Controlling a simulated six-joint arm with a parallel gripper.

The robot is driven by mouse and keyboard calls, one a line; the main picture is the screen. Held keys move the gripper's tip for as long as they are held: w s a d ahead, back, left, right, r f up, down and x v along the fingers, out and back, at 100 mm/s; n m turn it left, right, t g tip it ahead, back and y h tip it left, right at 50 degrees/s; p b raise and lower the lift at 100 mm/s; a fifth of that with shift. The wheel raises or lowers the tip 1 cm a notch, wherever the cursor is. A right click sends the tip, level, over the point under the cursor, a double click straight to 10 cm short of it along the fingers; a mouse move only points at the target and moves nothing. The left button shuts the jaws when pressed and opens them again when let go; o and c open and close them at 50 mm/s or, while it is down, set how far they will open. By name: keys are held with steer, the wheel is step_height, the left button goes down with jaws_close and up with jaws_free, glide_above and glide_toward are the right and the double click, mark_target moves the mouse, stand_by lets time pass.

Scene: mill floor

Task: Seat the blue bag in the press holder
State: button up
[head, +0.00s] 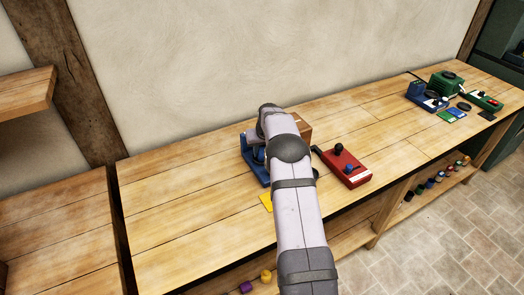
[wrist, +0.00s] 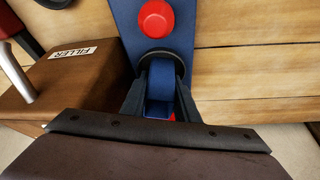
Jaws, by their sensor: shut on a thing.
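My gripper (wrist: 160,84) points down at the press in the wrist view, its dark fingers on either side of a blue piece, which I take to be the blue bag (wrist: 160,98). It is shut on this bag. A dark rounded ring (wrist: 177,56), perhaps the holder, shows just beyond the bag; I cannot tell whether the bag is inside it or above it. The blue press (wrist: 122,14) carries a red knob (wrist: 156,18). In the head view the press (head: 250,163) shows left of my arm, which hides the bag and fingertips.
A brown box labelled FILLER (wrist: 70,80) stands close on the left in the wrist view. In the head view a red box (head: 344,167) with a black knob is right of my arm. A yellow piece (head: 265,201) lies in front. The bench's left part is clear.

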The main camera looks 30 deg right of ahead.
steer(key=o, duration=0.8)
steer(key=shift+s+r+p, duration=0.25)
steer(key=shift+r+p, duration=0.2)
steer(key=shift+r, duration=0.2)
steer(key=shift+p+v, duration=2.2)
steer(key=shift+v, duration=2.6)
steer(key=shift+s+a, duration=0.15)
steer(key=s+a+r+n+g+y, duration=0.15)
steer(key=s+a+r, duration=0.25)
steer(key=s+a, duration=1.1)
steer(key=s+a+g, duration=0.1)
steer(key=s+a, duration=0.1)
steer(key=s, duration=0.5)
steer(key=s+a+f+n, duration=0.1)
steer(key=s+a, duration=0.2)
steer(key=s, duration=0.4)
steer(key=s+a+g, duration=0.1)
steer(key=s+a, duration=0.2)
steer(key=s, duration=0.4)
steer(key=shift+f+n+g, duration=0.25)
steer(key=shift+g, duration=0.1)
